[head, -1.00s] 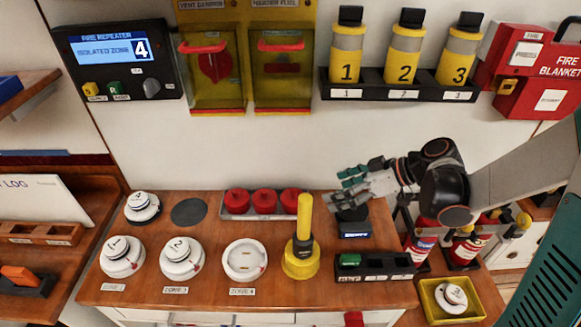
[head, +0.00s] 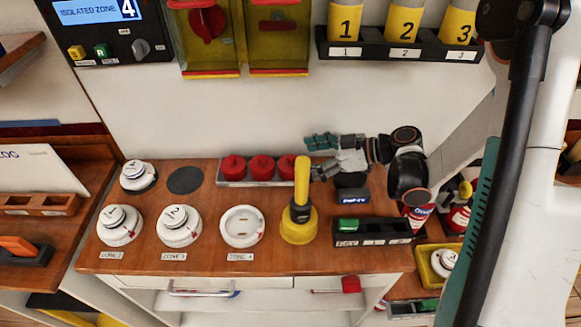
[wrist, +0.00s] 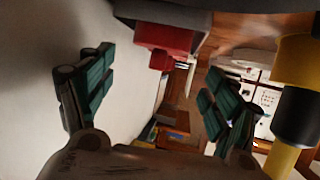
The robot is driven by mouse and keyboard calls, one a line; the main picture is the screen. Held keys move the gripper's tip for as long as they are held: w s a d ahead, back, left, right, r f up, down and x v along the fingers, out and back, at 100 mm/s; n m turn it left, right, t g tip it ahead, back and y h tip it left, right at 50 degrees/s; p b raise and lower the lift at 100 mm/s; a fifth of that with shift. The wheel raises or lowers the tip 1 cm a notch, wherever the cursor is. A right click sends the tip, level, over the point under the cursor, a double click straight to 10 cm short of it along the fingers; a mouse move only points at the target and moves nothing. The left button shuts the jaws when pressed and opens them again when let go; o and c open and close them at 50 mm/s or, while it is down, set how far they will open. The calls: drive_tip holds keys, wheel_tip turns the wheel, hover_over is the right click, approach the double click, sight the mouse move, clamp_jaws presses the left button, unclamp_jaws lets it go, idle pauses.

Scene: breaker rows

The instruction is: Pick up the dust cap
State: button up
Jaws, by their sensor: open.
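Three red caps, which I take to be the dust caps, sit in a row in a grey tray (head: 246,182) at the back of the wooden counter: left cap (head: 233,167), middle cap (head: 261,167) and right cap (head: 286,166). My gripper (head: 317,157) is open and empty, with its fingers pointing left, just right of the right cap and apart from it. In the wrist view the red caps (wrist: 165,40) show beyond and above the gap between the open green-padded fingers, partly overlapping one another.
A yellow-handled tool (head: 301,215) stands upright in front of the gripper, close by. White detectors (head: 179,227) stand on the counter to the left. A black rack (head: 371,237) is at the front right. The wall is close behind.

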sight(292, 157)
drive_tip(key=shift+r+b+x, duration=0.2)
drive_tip(key=shift+b+x, duration=0.35)
drive_tip(key=shift+x, duration=0.8)
drive_tip(key=shift+r+b+x, duration=0.2)
drive_tip(key=shift+b+x, duration=0.35)
drive_tip(key=shift+x, duration=0.8)
drive_tip(key=shift+w+a, duration=0.15)
drive_tip(key=c, duration=1)
